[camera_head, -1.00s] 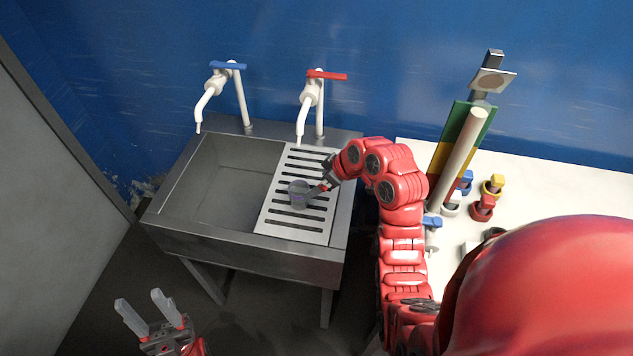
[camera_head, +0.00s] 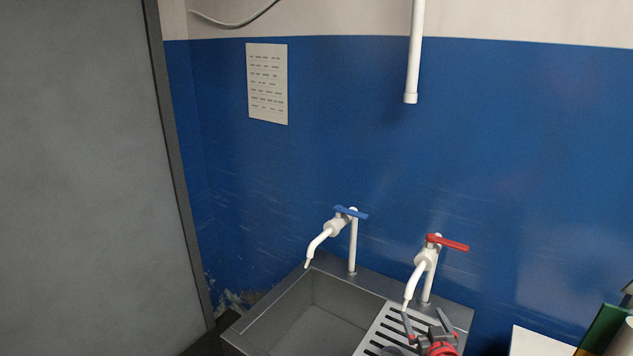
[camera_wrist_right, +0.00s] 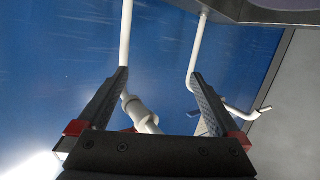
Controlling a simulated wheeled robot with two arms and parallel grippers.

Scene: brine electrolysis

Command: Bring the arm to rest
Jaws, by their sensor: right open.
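My right gripper (camera_head: 425,322) is at the bottom right of the head view, over the slotted drain board (camera_head: 372,342) and just below the red-handled tap (camera_head: 422,270). Its fingers are apart with nothing between them. In the right wrist view the open fingers (camera_wrist_right: 162,85) show against the blue wall, with the white pipes of the taps (camera_wrist_right: 126,45) behind them. My left gripper is out of view.
The sink basin (camera_head: 318,318) is left of the drain board, with the blue-handled tap (camera_head: 352,245) behind it. A white pipe (camera_head: 414,55) hangs above. A grey panel (camera_head: 75,180) stands at left. A white table (camera_head: 540,342) shows at lower right.

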